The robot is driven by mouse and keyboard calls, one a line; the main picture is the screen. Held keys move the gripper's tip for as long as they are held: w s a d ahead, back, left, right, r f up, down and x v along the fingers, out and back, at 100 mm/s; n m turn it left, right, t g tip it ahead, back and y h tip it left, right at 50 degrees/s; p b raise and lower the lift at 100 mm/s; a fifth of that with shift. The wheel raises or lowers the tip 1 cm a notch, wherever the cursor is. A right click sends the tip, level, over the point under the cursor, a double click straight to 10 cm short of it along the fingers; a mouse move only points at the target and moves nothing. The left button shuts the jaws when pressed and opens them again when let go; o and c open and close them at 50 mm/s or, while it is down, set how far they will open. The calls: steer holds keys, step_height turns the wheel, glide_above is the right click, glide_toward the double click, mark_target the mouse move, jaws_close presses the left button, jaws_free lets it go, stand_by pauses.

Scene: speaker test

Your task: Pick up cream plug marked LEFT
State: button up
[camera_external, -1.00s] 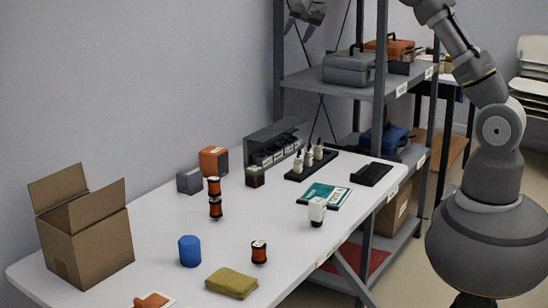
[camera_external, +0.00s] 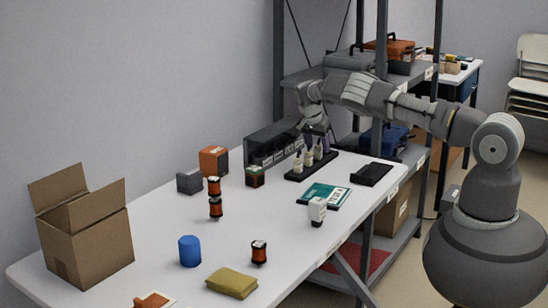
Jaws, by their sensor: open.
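My gripper (camera_external: 316,139) points down, open, over the back right end of the row, close to the rearmost plug (camera_external: 318,152). I cannot tell whether its fingers are around that plug or only above or behind it.
A grey bin rack (camera_external: 262,145) stands close behind the holder. A grey shelf unit (camera_external: 382,100) rises behind.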

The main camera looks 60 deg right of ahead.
steer(key=shift+x, duration=0.95)
steer(key=shift+c, duration=0.4)
jaws_close()
steer(key=shift+r, duration=0.15)
